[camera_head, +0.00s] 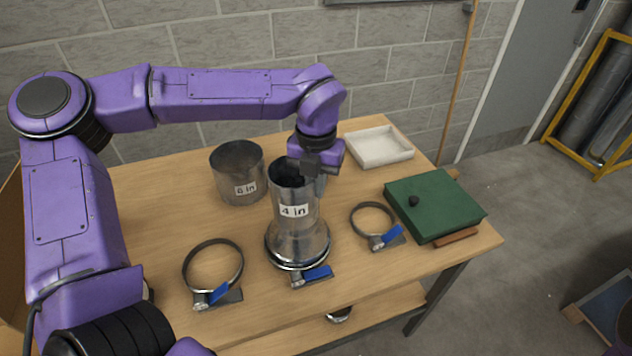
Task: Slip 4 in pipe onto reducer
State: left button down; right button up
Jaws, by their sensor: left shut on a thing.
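The 4 in pipe (294,213) is a grey metal tube with a white "4 in" label. It stands upright over the reducer (297,243), a wider metal piece that flares out below it on the table. The pipe's lower end meets the reducer's narrow top; I cannot tell how far it overlaps. My left gripper (313,173) comes down from above and is shut on the pipe's upper right rim. The gripper body hides part of that rim. My right gripper is not in view.
A wider 6 in pipe (238,178) stands behind left. Ring clamps with blue levers lie at left (213,268) and right (372,222); another blue lever (317,273) is at the reducer's base. A white tray (380,148) and a green box (435,205) stand to the right.

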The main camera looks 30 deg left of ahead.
pick_arm(q)
jog(key=shift+f+b, duration=0.35)
jog(key=shift+f, duration=0.45)
dwell(0.6)
jog(key=c, duration=1.2)
grip_release()
notch_tip(320, 180, up, 11)
jog(key=shift+f+b, duration=0.2)
jog(key=shift+b, duration=0.6)
